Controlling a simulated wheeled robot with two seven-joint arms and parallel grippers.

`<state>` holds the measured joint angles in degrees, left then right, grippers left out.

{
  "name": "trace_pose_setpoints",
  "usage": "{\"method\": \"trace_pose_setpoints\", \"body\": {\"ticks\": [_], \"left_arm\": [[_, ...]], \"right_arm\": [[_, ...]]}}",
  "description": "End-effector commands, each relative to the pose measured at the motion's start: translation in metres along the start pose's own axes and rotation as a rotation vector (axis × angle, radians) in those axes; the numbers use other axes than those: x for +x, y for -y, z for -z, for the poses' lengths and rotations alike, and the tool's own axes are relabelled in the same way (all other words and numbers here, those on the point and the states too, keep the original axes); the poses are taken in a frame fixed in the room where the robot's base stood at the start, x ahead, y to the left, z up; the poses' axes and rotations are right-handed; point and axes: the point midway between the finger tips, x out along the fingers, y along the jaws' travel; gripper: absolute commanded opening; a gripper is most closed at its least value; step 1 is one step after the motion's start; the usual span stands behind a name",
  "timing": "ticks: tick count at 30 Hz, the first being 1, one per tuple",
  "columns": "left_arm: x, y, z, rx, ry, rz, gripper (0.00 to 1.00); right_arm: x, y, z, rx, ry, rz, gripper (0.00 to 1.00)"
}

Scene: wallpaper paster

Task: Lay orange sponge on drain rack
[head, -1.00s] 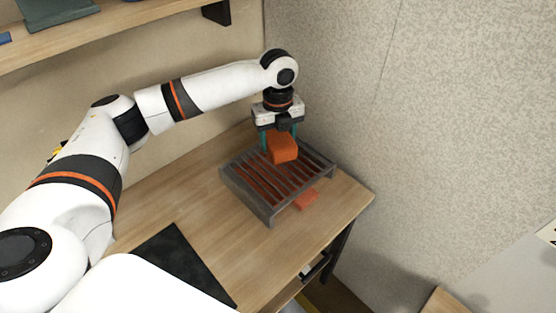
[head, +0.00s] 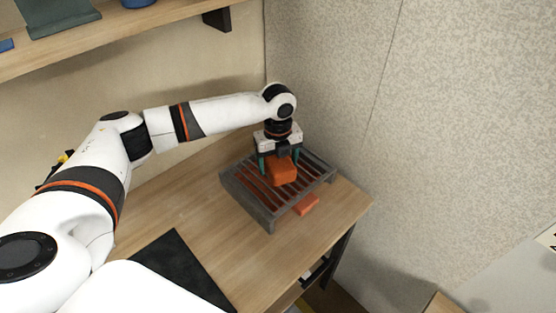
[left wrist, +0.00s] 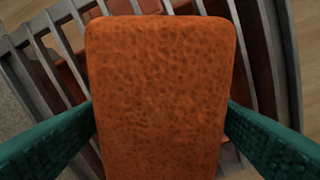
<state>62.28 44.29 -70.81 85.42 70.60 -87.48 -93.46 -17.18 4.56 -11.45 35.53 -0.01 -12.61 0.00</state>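The orange sponge (head: 282,171) is a block low over the grey drain rack (head: 249,205), near its middle. I cannot tell whether it touches the slats. My left gripper (head: 279,163) points down with its teal fingers on either side of the sponge. In the left wrist view the sponge (left wrist: 163,95) fills the middle, and both fingers meet its side edges. It hides part of the rack (left wrist: 282,70) beneath. My left gripper appears shut on the sponge. My right gripper is not in view.
A small orange-red block (head: 307,204) lies on the wooden table (head: 180,205) by the rack's right front side. A black mat (head: 183,262) lies nearer. Walls stand close behind and right of the rack. A shelf (head: 140,30) hangs above left.

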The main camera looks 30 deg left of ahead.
Motion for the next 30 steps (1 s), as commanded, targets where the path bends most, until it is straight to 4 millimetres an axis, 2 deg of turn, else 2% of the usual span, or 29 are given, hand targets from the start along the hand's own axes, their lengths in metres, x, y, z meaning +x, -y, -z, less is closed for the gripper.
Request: {"method": "trace_pose_setpoints", "body": {"ticks": [11, 16, 24, 30], "left_arm": [[-0.004, 0.0, 0.0, 0.0, 0.0, 0.0, 0.81], [-0.029, 0.0, 0.001, 0.0, -0.002, -0.003, 0.81], [-0.088, -0.001, 0.001, 0.0, -0.002, -0.003, 0.81], [-0.115, 0.0, 0.0, -0.001, 0.0, 0.0, 0.81]], "right_arm": [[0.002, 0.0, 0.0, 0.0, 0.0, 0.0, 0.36], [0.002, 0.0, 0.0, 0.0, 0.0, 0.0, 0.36], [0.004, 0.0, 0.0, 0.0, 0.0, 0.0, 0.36], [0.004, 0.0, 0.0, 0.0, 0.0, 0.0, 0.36]]}}
